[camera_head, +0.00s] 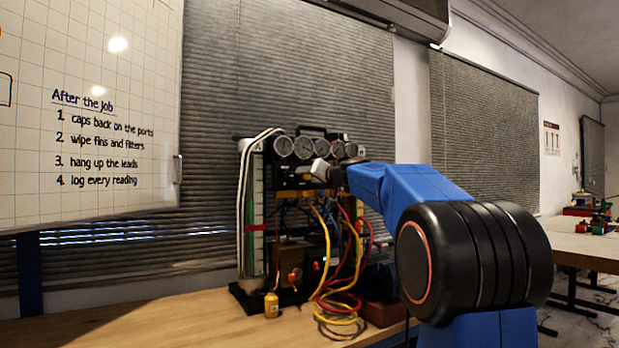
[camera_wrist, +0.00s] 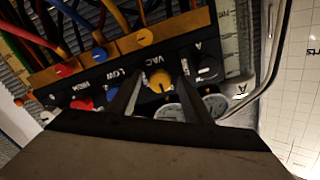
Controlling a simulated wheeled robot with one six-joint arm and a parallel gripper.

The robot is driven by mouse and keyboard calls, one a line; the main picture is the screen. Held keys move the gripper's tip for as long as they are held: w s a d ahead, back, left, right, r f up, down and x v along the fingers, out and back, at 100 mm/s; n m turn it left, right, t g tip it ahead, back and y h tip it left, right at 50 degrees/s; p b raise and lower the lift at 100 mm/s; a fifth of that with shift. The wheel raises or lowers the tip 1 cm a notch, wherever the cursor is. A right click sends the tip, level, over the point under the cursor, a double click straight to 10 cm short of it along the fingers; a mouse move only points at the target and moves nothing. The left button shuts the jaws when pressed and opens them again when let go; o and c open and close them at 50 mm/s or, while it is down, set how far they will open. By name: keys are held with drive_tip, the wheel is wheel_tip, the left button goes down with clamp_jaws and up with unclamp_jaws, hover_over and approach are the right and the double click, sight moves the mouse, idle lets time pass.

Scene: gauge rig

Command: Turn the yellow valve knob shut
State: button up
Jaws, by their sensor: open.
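The yellow valve knob (camera_wrist: 160,81) sits on the dark manifold face in the wrist view, beside the printed letters VAC. Its pointer direction is too small to tell surely. My gripper (camera_wrist: 161,70) is open, with one dark finger on each side of the knob. A gap seems to show on both sides; I cannot tell whether either finger touches it. In the head view my gripper (camera_head: 330,174) is at the rig's manifold, below the gauges, and the yellow knob cannot be made out there.
A blue knob (camera_wrist: 113,94) and a red knob (camera_wrist: 86,104) are left of the fingers; a black knob (camera_wrist: 208,69) is close on the right. Hoses (camera_head: 334,275) hang below the manifold. Gauges (camera_head: 304,147) line its top. The bench (camera_head: 130,318) is clear at left.

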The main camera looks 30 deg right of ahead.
drive_tip(key=c, duration=1.1)
drive_tip(key=shift+o, duration=0.2)
drive_tip(key=shift+m, duration=0.3)
drive_tip(key=m, duration=0.9)
drive_tip(key=shift+f, duration=0.1)
drive_tip(key=m, duration=0.4)
drive_tip(key=shift+f+m, duration=0.1)
drive_tip(key=shift+m, duration=2)
